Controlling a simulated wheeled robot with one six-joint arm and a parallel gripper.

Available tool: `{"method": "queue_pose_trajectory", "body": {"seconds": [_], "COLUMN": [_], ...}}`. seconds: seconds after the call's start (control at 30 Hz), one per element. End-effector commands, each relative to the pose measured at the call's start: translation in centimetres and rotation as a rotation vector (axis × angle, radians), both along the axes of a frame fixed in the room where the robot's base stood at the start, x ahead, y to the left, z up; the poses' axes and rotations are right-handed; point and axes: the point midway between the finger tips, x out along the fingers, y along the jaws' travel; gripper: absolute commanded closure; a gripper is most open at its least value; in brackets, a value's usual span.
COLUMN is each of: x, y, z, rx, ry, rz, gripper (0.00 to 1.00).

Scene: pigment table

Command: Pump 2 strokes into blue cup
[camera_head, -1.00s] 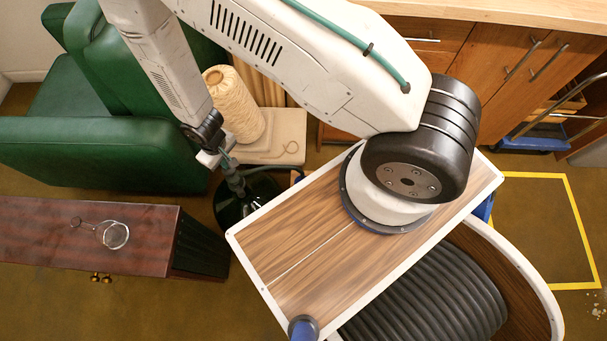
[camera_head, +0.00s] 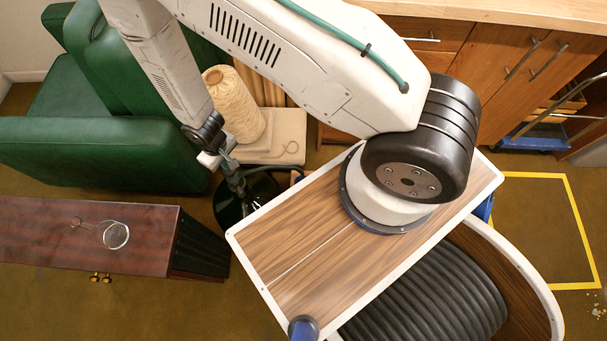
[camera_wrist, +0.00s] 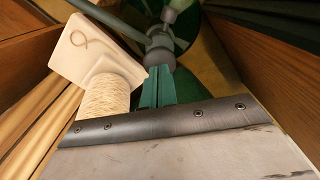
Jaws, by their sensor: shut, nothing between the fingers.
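Neither the blue cup nor a pump can be made out in either view. My gripper (camera_wrist: 158,88) shows in the wrist view as two green fingers side by side, shut with nothing between them. In the head view its fingertips are hard to make out; the wrist hangs at the left of centre, close to a grey stand (camera_head: 236,182). The wrist view shows the stand's rounded grey joint (camera_wrist: 159,48) just beyond the fingertips. Whether they touch cannot be told.
A spool of cream twine (camera_head: 234,105) stands on a pale board (camera_head: 285,135) behind the wrist. A green armchair (camera_head: 95,150) is at left. A dark red cabinet (camera_head: 40,235) bears a glass strainer-like thing (camera_head: 115,236). Wooden cupboards (camera_head: 470,60) stand at back right.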

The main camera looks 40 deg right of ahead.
Motion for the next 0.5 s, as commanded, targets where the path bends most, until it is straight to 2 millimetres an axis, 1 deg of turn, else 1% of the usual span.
{"method": "queue_pose_trajectory", "body": {"seconds": [0.5], "x": [0.0], "y": [0.0], "z": [-1.8], "rx": [0.000], "ry": [0.000], "rz": [0.000], "gripper": [1.00]}}
